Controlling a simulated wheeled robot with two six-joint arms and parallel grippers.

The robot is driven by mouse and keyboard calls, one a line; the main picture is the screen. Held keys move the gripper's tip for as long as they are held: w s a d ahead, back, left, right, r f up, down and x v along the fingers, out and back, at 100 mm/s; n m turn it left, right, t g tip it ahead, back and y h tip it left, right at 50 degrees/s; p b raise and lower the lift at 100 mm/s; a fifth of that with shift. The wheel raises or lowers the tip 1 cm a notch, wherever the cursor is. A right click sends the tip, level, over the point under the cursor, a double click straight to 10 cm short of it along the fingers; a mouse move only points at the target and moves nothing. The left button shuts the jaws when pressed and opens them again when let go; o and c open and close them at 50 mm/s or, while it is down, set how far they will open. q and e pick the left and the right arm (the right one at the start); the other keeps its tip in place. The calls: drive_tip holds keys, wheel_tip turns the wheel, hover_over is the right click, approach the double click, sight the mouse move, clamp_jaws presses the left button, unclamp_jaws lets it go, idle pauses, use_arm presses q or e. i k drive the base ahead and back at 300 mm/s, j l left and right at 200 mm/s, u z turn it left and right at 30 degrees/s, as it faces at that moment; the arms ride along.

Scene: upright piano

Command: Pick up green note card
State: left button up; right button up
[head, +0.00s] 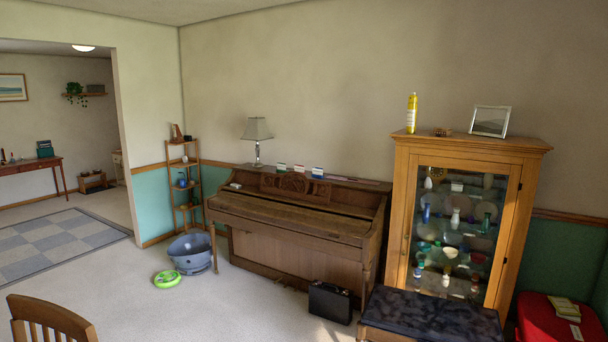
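Several small cards stand in a row on top of the upright piano (300,245), to the right of the lamp. The left card (281,168) and the right card (318,172) look white with some green or dark colour. The middle card (299,169) looks paler. They are too small to tell for sure which is the green note card. Neither of my grippers is in view.
A lamp (257,130) stands on the piano's left end. A grey tub (190,253), a green round object (167,279) and a black case (330,302) are on the floor. A padded bench (432,318) stands before the glass cabinet (400,205). Carpet left of the case is clear.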

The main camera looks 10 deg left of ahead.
sight(281, 167)
drive_tip(key=i+u, duration=0.3)
drive_tip(key=i, duration=1.4)
drive_tip(key=i+u, duration=0.25)
drive_tip(key=i, duration=0.6)
drive_tip(key=i+l+u, duration=0.1)
drive_tip(key=i+u, duration=0.2)
drive_tip(key=i, duration=0.6)
drive_tip(key=i+z, duration=0.1)
drive_tip(key=i, duration=0.35)
drive_tip(key=i+j+z, duration=0.1)
drive_tip(key=i, duration=0.35)
drive_tip(key=i+z, duration=0.45)
drive_tip(key=i+j+z, duration=0.1)
drive_tip(key=z, duration=0.35)
drive_tip(key=i+j+z, duration=0.1)
drive_tip(key=i+z, duration=0.3)
drive_tip(key=i+j+z, duration=0.2)
drive_tip(key=z, duration=0.15)
drive_tip(key=i+j+z, duration=0.4)
drive_tip(key=k+l, duration=0.05)
drive_tip(key=l, duration=0.05)
